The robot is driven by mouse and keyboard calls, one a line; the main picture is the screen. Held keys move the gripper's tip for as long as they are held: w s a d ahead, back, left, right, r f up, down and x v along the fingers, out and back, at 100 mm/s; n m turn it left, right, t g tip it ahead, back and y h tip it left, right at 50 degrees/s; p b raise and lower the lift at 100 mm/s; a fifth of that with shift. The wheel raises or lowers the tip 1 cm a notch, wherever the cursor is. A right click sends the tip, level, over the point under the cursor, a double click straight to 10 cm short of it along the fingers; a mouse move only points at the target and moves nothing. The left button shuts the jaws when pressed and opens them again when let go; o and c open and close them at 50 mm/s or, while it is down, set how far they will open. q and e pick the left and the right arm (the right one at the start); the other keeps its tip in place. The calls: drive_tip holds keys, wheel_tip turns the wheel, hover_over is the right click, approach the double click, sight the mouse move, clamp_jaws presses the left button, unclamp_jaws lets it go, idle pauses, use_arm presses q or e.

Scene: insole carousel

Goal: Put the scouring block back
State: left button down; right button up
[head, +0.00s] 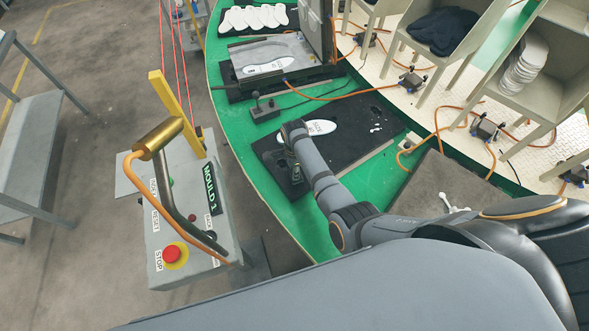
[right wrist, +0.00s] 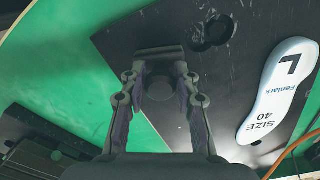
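A dark block-like piece (right wrist: 158,56) lies between and just beyond the fingertips of my right gripper (right wrist: 159,82) in the right wrist view. It looks like the scouring block, but its dark colour blends with the fingers. The fingers stand apart on either side of it; I cannot tell whether they press on it. In the head view my right gripper (head: 291,168) is low over the near left end of a black board (head: 352,147) on the green table. The arm hides much there. My left gripper is not in view.
A white insole form marked L, size 40 (right wrist: 280,92), lies on the board right of the gripper. A grey control box (head: 185,215) with a red stop button stands left of the green table (head: 375,180). A small black lever box (head: 264,109) is just behind the board.

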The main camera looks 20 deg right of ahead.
drive_tip(key=o, duration=0.3)
wheel_tip(320, 180, up, 8)
drive_tip(key=p, duration=0.8)
drive_tip(key=shift+r, duration=2.1)
